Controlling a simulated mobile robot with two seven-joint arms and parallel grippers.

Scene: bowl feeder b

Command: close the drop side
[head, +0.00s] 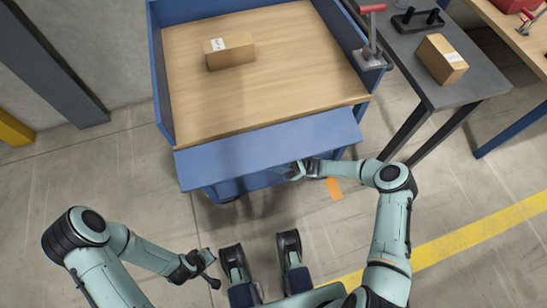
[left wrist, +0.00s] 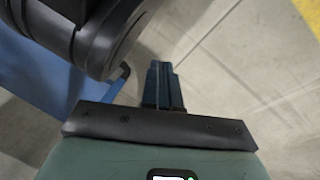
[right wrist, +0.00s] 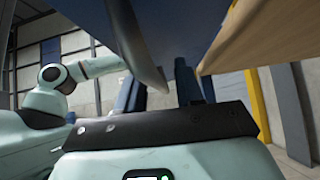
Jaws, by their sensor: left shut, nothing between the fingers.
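The drop side (head: 270,145) is the long blue panel at the near edge of the cart. It is hinged down and slopes outward from the wooden deck (head: 262,75). My right gripper (head: 297,171) is just under the panel's near edge, right of its middle. In the right wrist view the fingers (right wrist: 160,88) are apart, with the blue panel (right wrist: 165,35) close above them. I cannot tell whether they touch it. My left gripper (head: 212,275) is away from the cart, low over the floor. Its fingers (left wrist: 162,85) are together and empty.
A cardboard box (head: 230,51) lies on the deck. A grey table (head: 465,85) with another box (head: 441,59) is to the right. The floor left of the cart is clear.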

